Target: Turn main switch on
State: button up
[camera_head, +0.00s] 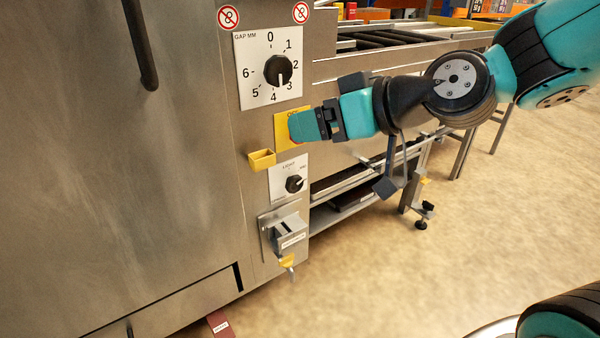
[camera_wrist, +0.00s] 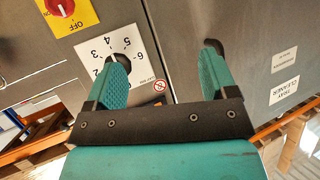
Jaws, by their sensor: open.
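The main switch is a red rotary knob (camera_wrist: 60,6) on a yellow plate (camera_wrist: 80,22) marked OFF, at the upper left of the wrist view. In the head view the yellow plate (camera_head: 280,132) is on the steel panel, and my gripper hides most of it and the knob. My gripper (camera_head: 300,126) is in front of the plate, with its fingers toward the panel. In the wrist view my gripper (camera_wrist: 167,54) is open, with two teal fingers apart and nothing between them. The switch lies outside the fingers, beyond the left one.
The GAP MM dial (camera_head: 277,70) is above the switch, and a LIGHT knob (camera_head: 294,184) is below. A small yellow bracket (camera_head: 262,158) juts from the panel nearby. A grey box with a yellow tab (camera_head: 287,237) sits lower. Open floor (camera_head: 470,230) lies to the right.

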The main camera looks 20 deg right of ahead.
jog(key=w+d+f+m+t+h+b, duration=0.1)
jog(key=w+d+f+t+b, duration=0.25)
jog(key=f+b, duration=0.4)
jog(key=w+d+f+m+t+h+b, duration=0.2)
jog(key=w+d+f+t+b, duration=0.1)
jog(key=d+f+b, duration=0.4)
jog(key=shift+t, duration=0.35)
jog(key=shift+s+a+r+p+x, duration=0.15)
jog(key=shift+a+p+x, duration=0.1)
jog(key=shift+p+x, duration=2.65)
jog(key=shift+a+r+p+x, duration=0.15)
jog(key=shift+a+p+x, duration=0.05)
jog(key=shift+p+x, duration=2.7)
jog(key=shift+s+a+r+p+x, duration=0.15)
jog(key=shift+a+p+x, duration=0.1)
jog(key=shift+p+x, duration=2.6)
jog(key=shift+w, duration=0.35)
jog(key=c, duration=0.9)
